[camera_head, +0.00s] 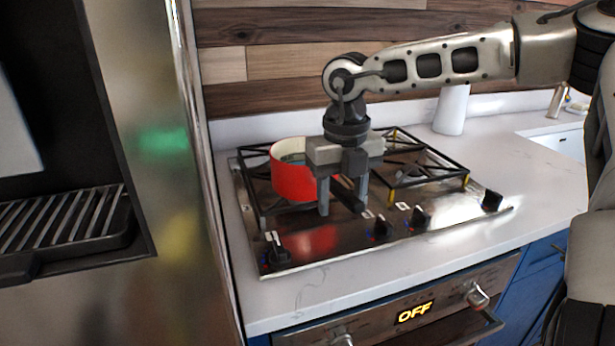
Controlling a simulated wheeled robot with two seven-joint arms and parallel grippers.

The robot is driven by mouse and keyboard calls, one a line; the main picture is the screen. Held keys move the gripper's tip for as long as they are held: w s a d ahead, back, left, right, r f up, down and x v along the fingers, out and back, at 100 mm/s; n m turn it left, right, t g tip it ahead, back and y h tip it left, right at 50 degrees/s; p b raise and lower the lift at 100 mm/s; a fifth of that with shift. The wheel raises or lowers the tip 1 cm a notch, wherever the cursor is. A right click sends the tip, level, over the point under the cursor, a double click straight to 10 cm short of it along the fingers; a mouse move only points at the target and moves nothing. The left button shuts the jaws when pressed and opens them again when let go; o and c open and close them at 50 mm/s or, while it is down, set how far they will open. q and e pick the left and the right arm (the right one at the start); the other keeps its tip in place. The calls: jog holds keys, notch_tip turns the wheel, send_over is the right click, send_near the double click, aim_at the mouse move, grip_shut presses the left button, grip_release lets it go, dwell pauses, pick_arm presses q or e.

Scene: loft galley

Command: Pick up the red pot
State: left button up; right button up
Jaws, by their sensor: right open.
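The red pot (292,181) sits on the left side of the gas stove's grates. Its outside is red and its inside is cream. My right gripper (342,203) hangs fingers down in front of the pot's right side and hides part of it. I cannot tell whether a finger touches the pot. My left gripper is not in view.
The steel stove top (340,236) has several black knobs along its front. A white paper roll (452,110) stands behind it on the counter (500,250). A tall metal appliance (150,120) rises at the left. An oven display (414,312) reads OFF.

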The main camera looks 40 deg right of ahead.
jog(key=shift+f, duration=0.95)
jog(key=shift+c, duration=0.4)
grip_shut()
jog(key=shift+w+r, duration=0.1)
jog(key=shift+w, duration=0.05)
jog(key=shift+r, duration=0.2)
